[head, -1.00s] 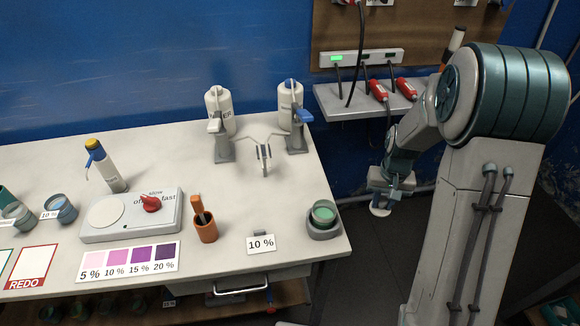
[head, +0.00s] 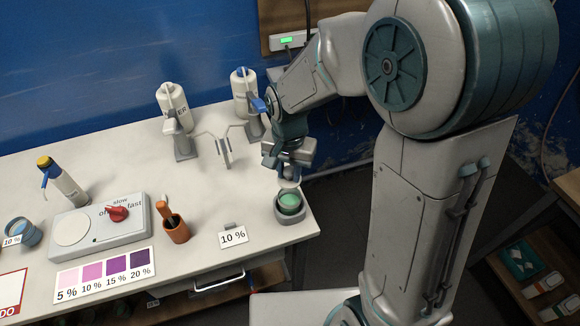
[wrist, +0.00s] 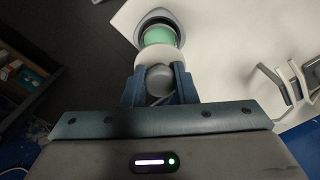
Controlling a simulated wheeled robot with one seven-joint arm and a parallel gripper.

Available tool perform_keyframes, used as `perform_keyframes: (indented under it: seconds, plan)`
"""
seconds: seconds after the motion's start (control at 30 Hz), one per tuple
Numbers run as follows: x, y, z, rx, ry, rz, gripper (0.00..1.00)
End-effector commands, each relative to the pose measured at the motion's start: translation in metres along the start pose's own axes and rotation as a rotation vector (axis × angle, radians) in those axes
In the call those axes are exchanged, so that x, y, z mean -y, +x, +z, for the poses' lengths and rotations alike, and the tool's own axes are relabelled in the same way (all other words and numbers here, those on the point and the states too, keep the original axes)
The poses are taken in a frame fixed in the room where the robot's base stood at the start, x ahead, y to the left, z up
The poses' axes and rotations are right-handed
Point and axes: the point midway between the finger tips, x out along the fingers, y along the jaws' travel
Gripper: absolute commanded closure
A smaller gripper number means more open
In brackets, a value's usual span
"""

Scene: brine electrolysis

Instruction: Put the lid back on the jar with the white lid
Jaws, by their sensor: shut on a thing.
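My gripper (head: 288,168) is shut on the knob of a white lid (head: 289,183). In the wrist view, the fingers (wrist: 157,83) pinch the grey round knob, and the lid's pale disc (wrist: 146,57) shows beyond it. The open jar (head: 290,204) has green contents and sits in a grey holder (head: 293,219) at the table's right front corner. The lid is near the jar, just behind and above it in the head view. In the wrist view, the lid overlaps the near part of the jar's green opening (wrist: 158,36). The exact height gap cannot be told.
A "10 %" card (head: 233,236) and an orange cup (head: 175,230) stand left of the jar. A forked grey stand (head: 225,150) and two white bottles (head: 172,105) are behind. Clear white tabletop (head: 205,190) lies between. The table's right edge is close to the jar.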

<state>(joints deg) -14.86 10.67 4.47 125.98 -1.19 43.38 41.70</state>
Motion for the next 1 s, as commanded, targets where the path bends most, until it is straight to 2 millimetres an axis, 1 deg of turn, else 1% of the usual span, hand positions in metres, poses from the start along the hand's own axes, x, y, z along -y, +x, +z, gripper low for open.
perform_keyframes:
  seconds: [0.6,0.73,1.0]
  plan:
    - [-0.001,0.056,-0.001,0.0,0.0,0.0,0.96]
    - [-0.001,0.061,-0.001,0.0,0.0,0.0,0.96]
    - [-0.001,0.061,-0.001,0.0,0.0,0.0,0.96]
